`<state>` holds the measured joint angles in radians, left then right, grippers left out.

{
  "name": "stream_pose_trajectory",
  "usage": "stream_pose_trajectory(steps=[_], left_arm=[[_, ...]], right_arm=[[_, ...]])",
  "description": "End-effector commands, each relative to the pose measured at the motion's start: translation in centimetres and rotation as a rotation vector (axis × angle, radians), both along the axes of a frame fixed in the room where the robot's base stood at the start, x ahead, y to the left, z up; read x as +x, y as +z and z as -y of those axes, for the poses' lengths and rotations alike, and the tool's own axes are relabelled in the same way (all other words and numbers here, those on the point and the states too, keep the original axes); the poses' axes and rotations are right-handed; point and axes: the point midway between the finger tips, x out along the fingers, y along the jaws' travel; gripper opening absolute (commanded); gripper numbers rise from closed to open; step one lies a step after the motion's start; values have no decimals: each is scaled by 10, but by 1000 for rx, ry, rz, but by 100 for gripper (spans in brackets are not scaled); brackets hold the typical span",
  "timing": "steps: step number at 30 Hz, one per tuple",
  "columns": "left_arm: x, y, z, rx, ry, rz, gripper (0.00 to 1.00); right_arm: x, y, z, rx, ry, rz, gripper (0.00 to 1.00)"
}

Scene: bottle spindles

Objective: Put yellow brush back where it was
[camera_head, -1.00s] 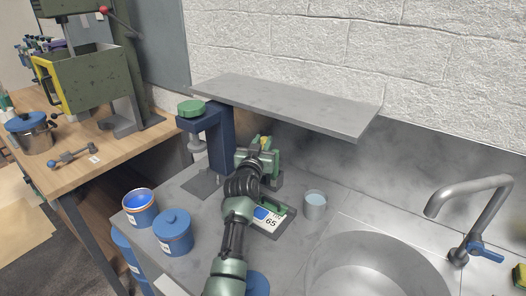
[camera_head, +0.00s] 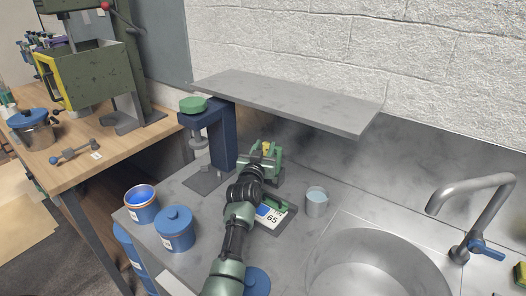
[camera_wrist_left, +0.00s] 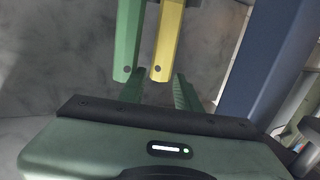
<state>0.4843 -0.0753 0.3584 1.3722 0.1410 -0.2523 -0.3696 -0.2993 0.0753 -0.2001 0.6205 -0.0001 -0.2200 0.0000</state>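The yellow brush shows in the left wrist view as a yellow handle (camera_wrist_left: 166,42) with a hole near its lower end, hanging down over my left gripper. A green handle (camera_wrist_left: 128,40) with a similar hole is beside it on the left. In the head view, a small yellow part (camera_head: 267,147) shows at my left gripper (camera_head: 264,158), which is under the grey shelf. In the left wrist view a ridged green finger (camera_wrist_left: 184,94) lies just right of the yellow handle. My right gripper is not in view.
The grey shelf (camera_head: 290,98) overhangs the gripper. A dark blue stand (camera_head: 222,140) is close on its left.

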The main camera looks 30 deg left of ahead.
Motion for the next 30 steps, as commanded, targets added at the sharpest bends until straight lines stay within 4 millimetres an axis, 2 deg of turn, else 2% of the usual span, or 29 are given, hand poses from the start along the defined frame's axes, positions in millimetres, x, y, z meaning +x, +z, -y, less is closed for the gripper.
stream_pose_trajectory(steps=[5,15,19,24,30], left_arm=[[-15,1,4,1,0,1,33],[-82,0,21,0,1,0,33],[-102,1,27,0,0,0,33],[-115,2,30,-1,0,1,33],[-116,3,30,-1,0,1,33]], right_arm=[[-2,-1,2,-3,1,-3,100],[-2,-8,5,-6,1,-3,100],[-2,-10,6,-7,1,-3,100],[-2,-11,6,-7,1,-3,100],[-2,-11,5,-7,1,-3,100]])
